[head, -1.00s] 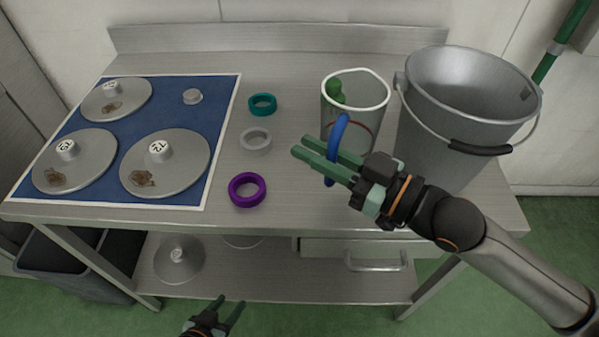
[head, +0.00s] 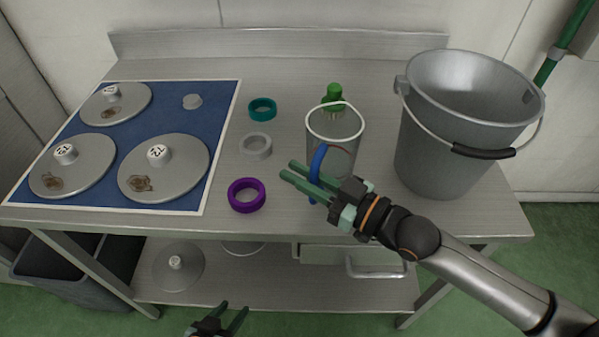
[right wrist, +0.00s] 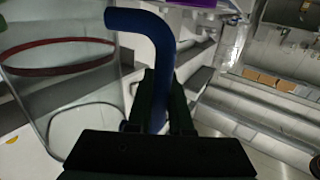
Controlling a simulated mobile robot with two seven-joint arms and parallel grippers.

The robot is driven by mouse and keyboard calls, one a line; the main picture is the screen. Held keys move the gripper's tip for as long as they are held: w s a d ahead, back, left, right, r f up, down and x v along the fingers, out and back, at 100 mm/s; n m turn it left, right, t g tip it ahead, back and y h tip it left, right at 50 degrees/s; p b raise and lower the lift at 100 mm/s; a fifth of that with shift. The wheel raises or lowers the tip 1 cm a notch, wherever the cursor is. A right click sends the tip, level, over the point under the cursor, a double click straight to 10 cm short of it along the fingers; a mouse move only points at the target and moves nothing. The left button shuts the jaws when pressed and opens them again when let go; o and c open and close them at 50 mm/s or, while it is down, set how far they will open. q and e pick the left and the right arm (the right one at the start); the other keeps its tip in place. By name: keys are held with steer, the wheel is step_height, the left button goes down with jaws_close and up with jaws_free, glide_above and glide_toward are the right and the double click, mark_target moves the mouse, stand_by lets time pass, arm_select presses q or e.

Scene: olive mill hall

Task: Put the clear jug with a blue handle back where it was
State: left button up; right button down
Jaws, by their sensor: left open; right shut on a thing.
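The clear jug (head: 334,124) with a red band stands upright over the right part of the steel table. Its blue handle (head: 315,176) faces the front left. My right gripper (head: 287,170) is shut on this handle, its green fingers reaching past it. In the right wrist view the blue handle (right wrist: 160,50) runs down between the dark fingers, and the jug's clear wall (right wrist: 75,85) is at left. Whether the jug's base touches the table I cannot tell. My left gripper (head: 233,309) is open and empty, low in front of the table.
A metal bucket (head: 440,150) stands right of the jug. A green object (head: 333,92) stands behind it. Teal (head: 262,103), grey (head: 268,147) and purple (head: 233,195) rings lie to the left. A blue mat (head: 186,118) holds several metal lids. Bare table lies between rings and jug.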

steer(key=c, duration=0.8)
jaws_free()
steer(key=shift+f, duration=0.1)
steer(key=v, duration=1.2)
steer(key=shift+r, duration=0.2)
